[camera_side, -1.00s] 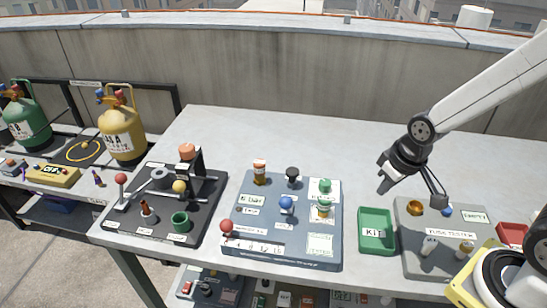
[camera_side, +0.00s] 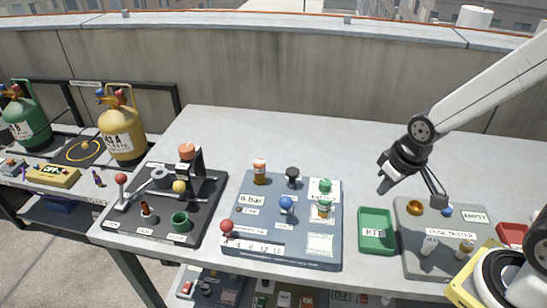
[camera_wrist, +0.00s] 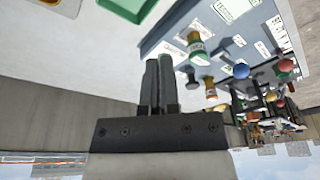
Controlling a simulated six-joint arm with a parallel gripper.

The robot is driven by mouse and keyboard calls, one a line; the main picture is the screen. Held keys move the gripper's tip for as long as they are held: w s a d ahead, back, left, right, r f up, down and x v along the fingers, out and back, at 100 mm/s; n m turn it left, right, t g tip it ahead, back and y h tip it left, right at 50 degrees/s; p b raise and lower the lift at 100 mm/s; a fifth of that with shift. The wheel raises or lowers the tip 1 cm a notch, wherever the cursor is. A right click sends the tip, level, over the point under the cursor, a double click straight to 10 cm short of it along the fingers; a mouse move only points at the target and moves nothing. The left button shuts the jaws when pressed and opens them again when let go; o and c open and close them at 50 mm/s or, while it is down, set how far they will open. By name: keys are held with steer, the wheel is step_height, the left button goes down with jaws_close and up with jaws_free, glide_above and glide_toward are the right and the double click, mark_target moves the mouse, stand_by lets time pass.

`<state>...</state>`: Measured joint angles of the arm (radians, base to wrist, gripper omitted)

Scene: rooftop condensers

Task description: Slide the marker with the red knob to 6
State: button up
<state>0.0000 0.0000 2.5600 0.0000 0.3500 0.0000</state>
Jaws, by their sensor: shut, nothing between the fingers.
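The red knob (camera_side: 226,226) of the marker sits at the left end of a white numbered scale (camera_side: 258,246). The scale runs along the front edge of the blue-grey panel (camera_side: 262,210). Its numbers are small; I cannot read the marker's exact setting. In the wrist view a red knob (camera_wrist: 286,65), probably the same one, shows at the right beyond a blue knob. My gripper (camera_side: 384,188) is shut and empty, above the table behind the green tray, well right of the red knob. Its fingers (camera_wrist: 158,62) are together in the wrist view.
The panel also bears a blue knob (camera_side: 286,203), a black knob (camera_side: 292,174), an orange-capped part (camera_side: 259,166) and green-topped parts (camera_side: 324,187). A green tray (camera_side: 376,246) and grey tester (camera_side: 408,262) lie right. A dark lever board (camera_side: 208,222) lies left. The table behind is clear.

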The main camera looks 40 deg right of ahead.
steer(key=o, duration=0.7)
steer(key=shift+w+a, duration=0.1)
steer(key=shift+w, duration=0.1)
steer(key=shift+o, duration=1.4)
steer(key=w+a, duration=0.3)
steer(key=w, duration=0.2)
steer(key=shift+w+a+r, duration=0.15)
steer(key=shift+a+r, duration=0.05)
steer(key=shift+r, duration=0.05)
steer(key=n+g+y, duration=0.2)
steer(key=g, duration=0.1)
glide_above(227, 221)
steer(key=d, duration=0.1)
step_height(227, 221, down, 3)
steer(key=shift+w+d+f, duration=0.1)
steer(key=shift+w+d, duration=0.05)
steer(key=shift+d, duration=0.05)
steer(key=shift+a+f, duration=0.25)
steer(key=shift+f, duration=1)
steer(key=shift+a+f, duration=0.2)
steer(key=shift+f, duration=1.1)
steer(key=shift+a+f, duration=0.25)
steer(key=shift+f, duration=1)
jaws_close()
